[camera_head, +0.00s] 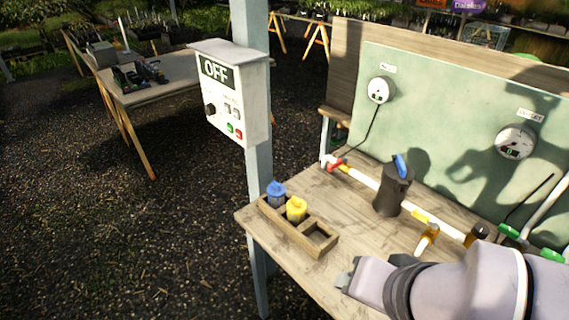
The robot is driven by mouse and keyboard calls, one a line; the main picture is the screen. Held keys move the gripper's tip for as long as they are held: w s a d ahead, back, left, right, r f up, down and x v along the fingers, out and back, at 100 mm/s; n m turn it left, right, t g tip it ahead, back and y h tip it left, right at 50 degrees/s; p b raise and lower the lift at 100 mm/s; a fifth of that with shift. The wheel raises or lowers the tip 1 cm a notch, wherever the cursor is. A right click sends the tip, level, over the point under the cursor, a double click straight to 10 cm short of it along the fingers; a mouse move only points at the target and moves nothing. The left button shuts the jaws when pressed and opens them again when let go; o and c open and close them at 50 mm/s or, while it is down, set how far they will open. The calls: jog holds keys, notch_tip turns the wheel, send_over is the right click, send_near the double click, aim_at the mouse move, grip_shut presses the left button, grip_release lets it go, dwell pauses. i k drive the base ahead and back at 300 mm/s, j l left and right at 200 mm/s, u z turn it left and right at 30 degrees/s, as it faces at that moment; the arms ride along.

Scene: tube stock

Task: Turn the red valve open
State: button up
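The red valve (334,163) is a small red handle at the far left end of a white pipe (365,181), at the back of the wooden bench. It is too small to tell whether it stands open or closed. My gripper (347,278) is low over the bench's front right part, well apart from the red valve and nearer the camera. Its fingertips point left. They are small and partly hidden by the wrist, so I cannot tell whether they are open or shut.
A dark canister with a blue top (393,187) stands between my gripper and the pipe's far end. A wooden tray (288,231) holds blue and yellow pieces at the front left. Yellow fittings (427,239) and green handles (509,231) lie right. A control box (231,92) reads OFF.

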aim_at(331, 167)
jog(key=i+j+z, duration=0.15)
jog(key=j, duration=0.25)
jog(key=i+j+z, duration=0.1)
jog(key=j, duration=0.35)
jog(key=i+j+z, duration=0.15)
jog(key=j, duration=0.3)
jog(key=i, duration=0.5)
